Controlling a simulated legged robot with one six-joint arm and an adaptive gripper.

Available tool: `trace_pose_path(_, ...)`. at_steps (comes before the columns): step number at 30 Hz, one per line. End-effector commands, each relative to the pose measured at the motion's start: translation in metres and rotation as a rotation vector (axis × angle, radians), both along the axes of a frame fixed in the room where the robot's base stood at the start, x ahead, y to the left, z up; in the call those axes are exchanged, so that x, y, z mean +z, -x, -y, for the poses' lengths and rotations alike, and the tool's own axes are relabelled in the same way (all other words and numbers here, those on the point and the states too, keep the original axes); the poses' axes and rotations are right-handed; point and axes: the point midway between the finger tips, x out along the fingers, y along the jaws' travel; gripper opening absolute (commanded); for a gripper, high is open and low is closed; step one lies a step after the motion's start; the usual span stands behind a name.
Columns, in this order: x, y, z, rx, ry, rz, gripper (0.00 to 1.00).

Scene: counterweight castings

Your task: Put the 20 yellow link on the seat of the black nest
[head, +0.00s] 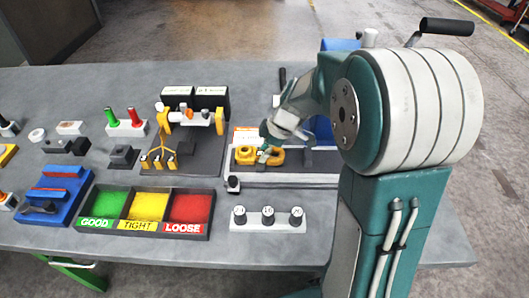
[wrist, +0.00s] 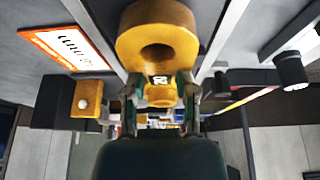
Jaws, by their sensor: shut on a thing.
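A yellow link (wrist: 158,38) with a large ring and a smaller end fills the top middle of the wrist view. Its small white label is hard to read. My gripper (wrist: 161,92) is shut on its smaller end, a finger on each side. In the head view the yellow link (head: 245,155) is low over or on the dark board (head: 312,160), partly hidden by my gripper (head: 270,147); I cannot tell whether it touches. A small black block (head: 122,156) stands left on the table; I cannot tell whether it is the black nest.
A dark fixture (head: 196,150) with yellow arms stands left of my gripper. A tray (head: 140,228) with green, yellow and red compartments is in front. An orange-edged card (wrist: 67,48) lies beside the link.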

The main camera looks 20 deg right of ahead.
Motion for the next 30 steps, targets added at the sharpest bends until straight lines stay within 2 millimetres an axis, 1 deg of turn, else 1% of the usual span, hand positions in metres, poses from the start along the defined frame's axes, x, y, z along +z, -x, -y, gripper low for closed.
trace_pose_path(1,-0.013,0.005,0.001,0.003,0.005,-0.023,0.0)
trace_pose_path(12,-0.022,0.002,0.001,0.005,0.007,-0.024,0.0)
trace_pose_path(13,-0.023,0.002,0.001,0.006,0.007,-0.026,0.42)
trace_pose_path(14,-0.022,0.002,0.001,0.006,0.007,-0.026,0.55)
trace_pose_path(15,-0.022,0.002,0.001,0.006,0.007,-0.026,0.71)
trace_pose_path(26,-0.019,0.006,0.0,0.005,0.003,-0.025,0.71)
trace_pose_path(29,-0.009,0.005,0.0,0.004,0.004,-0.021,0.71)
trace_pose_path(30,-0.003,0.005,0.001,0.004,0.003,-0.02,0.71)
